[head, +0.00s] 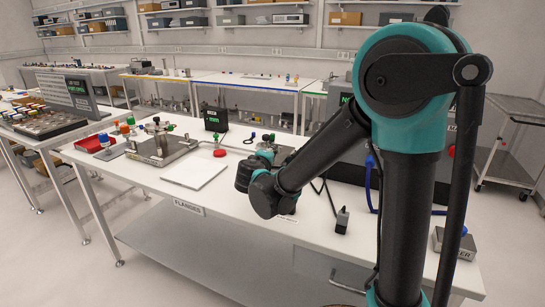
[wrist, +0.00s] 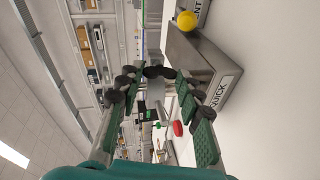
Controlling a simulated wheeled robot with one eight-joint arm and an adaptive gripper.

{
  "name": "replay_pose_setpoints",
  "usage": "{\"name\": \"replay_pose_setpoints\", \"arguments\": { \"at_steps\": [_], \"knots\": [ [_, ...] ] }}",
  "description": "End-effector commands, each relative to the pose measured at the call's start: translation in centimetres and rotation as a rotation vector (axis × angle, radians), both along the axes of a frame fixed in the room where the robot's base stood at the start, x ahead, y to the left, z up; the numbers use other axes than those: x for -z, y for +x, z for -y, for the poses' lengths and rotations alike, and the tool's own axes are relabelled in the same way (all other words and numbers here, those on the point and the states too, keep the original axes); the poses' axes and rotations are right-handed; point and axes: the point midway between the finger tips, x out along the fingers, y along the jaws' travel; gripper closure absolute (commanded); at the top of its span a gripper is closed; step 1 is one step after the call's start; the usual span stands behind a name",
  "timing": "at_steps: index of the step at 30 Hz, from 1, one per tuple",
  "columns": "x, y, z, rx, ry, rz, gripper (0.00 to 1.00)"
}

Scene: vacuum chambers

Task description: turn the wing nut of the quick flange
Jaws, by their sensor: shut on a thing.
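My gripper (wrist: 158,92) shows in the wrist view with its green-padded fingers on either side of a dark piece, the wing nut (wrist: 160,72) as far as I can tell. The fingers are shut on it near their tips. Its wings and the flange joint are small and partly covered by the fingers. Beside it stands a grey metal block (wrist: 208,68) with a label reading QUICK. In the head view my gripper (head: 244,175) is over the white bench, and my wrist hides most of the flange and the wing nut.
The white bench (head: 225,205) carries a pale flat board (head: 194,172), a metal plate fixture (head: 160,148), a red disc (head: 220,153) and a black display box (head: 215,118). A yellow knob (wrist: 187,20) is beyond the block. The bench front is mostly clear.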

Motion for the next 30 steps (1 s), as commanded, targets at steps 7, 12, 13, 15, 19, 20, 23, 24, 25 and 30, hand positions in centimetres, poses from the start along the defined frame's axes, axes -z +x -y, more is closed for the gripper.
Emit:
{"name": "replay_pose_setpoints", "arguments": {
  "at_steps": [7,12,13,15,19,20,23,24,25,30],
  "knots": [
    [0.02,0.01,-0.04,0.001,-0.051,-0.021,0.93],
    [0.04,0.01,-0.04,0.001,-0.060,-0.024,0.93],
    [0.04,0.01,-0.04,0.001,-0.060,-0.024,0.93],
    [0.04,0.01,-0.04,0.001,-0.060,-0.024,0.93],
    [0.04,0.01,-0.03,0.001,-0.060,-0.024,0.93],
    [0.04,0.01,-0.03,0.001,-0.060,-0.024,0.93],
    [0.04,0.01,-0.04,0.000,-0.059,-0.024,0.55],
    [0.03,0.01,-0.03,0.000,-0.060,-0.024,0.50],
    [0.03,0.01,-0.03,0.000,-0.060,-0.024,0.46],
    [0.01,0.02,-0.04,0.000,-0.060,-0.023,0.43]
  ]
}}
